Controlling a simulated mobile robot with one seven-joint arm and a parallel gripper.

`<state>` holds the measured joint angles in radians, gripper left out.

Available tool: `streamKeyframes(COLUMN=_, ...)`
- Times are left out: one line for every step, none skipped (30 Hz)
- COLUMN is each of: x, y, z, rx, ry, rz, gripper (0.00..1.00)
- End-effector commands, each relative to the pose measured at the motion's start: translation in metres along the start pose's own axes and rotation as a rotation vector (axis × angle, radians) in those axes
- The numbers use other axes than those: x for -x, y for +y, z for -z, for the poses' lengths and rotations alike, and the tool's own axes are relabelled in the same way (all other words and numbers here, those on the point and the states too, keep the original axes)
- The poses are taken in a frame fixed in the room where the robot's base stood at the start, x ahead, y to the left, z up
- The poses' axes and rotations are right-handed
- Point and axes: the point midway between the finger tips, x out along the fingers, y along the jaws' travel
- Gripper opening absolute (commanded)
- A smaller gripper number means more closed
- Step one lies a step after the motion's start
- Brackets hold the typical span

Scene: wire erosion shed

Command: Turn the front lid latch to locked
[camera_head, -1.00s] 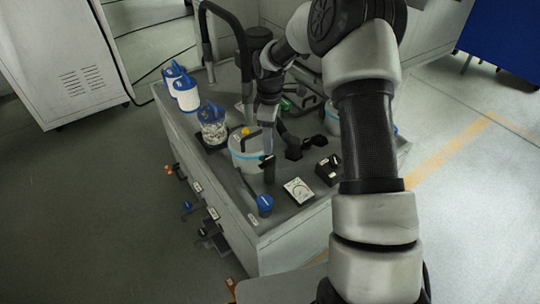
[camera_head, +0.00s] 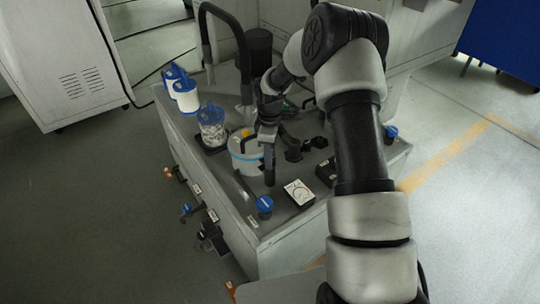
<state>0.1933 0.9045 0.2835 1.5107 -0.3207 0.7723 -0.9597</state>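A white round pot (camera_head: 243,160) with a pale blue band stands on the grey cabinet top. A yellow knob (camera_head: 245,132) shows on its lid. A dark upright piece (camera_head: 269,168) stands at the pot's right front side; it may be the front lid latch, but its setting cannot be read. My gripper (camera_head: 268,138) points down just above or at the top of this dark piece, right of the lid. The fingers are small and dark against it, so whether they are open, shut or touching it cannot be told.
A blue-topped knob (camera_head: 264,204), a white dial plate (camera_head: 299,191) and a black box (camera_head: 326,171) sit near the front edge. A clear jar (camera_head: 212,130) and white bottles with blue tops (camera_head: 186,97) stand left. A tall dark bent pipe (camera_head: 243,60) rises behind.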

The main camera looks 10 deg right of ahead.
Motion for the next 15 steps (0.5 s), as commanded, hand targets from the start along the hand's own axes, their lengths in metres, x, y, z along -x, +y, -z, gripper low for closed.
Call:
streamKeyframes(x=0.0002, y=0.0, z=0.0, rx=0.0, ry=0.0, rz=0.0, gripper=0.1)
streamKeyframes(x=0.0002, y=0.0, z=0.0, rx=0.0, ry=0.0, rz=0.0, gripper=0.1)
streamKeyframes(x=0.0003, y=0.0, z=0.0, rx=-0.001, ry=0.0, rz=0.0, gripper=0.1)
streamKeyframes(x=0.0003, y=0.0, z=0.0, rx=-0.002, ry=0.0, rz=0.0, gripper=0.1)
streamKeyframes(x=0.0003, y=0.0, z=0.0, rx=-0.003, ry=0.0, rz=0.0, gripper=0.1)
streamKeyframes(x=0.0003, y=0.0, z=0.0001, rx=-0.007, ry=0.0, rz=0.0, gripper=0.1)
streamKeyframes(x=0.0003, y=0.0, z=0.0001, rx=-0.011, ry=0.0, rz=0.0, gripper=0.1)
streamKeyframes(x=0.0003, y=0.0, z=0.0001, rx=-0.016, ry=0.0, rz=0.0, gripper=0.1)
streamKeyframes(x=0.0003, y=0.0, z=0.0002, rx=-0.026, ry=0.0, rz=0.0, gripper=0.1)
streamKeyframes(x=0.0003, y=0.0, z=0.0002, rx=-0.036, ry=0.0, rz=-0.001, gripper=0.1)
streamKeyframes(x=0.0003, y=0.0, z=0.0003, rx=-0.046, ry=0.0, rz=-0.001, gripper=0.1)
streamKeyframes(x=0.0003, y=0.0, z=0.0003, rx=-0.063, ry=0.0, rz=-0.001, gripper=0.1)
streamKeyframes(x=0.0003, y=-0.0001, z=0.0004, rx=-0.078, ry=0.0, rz=-0.001, gripper=0.1)
streamKeyframes(x=0.0003, y=-0.0001, z=0.0004, rx=-0.094, ry=0.0, rz=-0.001, gripper=0.1)
streamKeyframes(x=0.0003, y=0.0, z=0.0004, rx=-0.119, ry=-0.001, rz=-0.001, gripper=0.1)
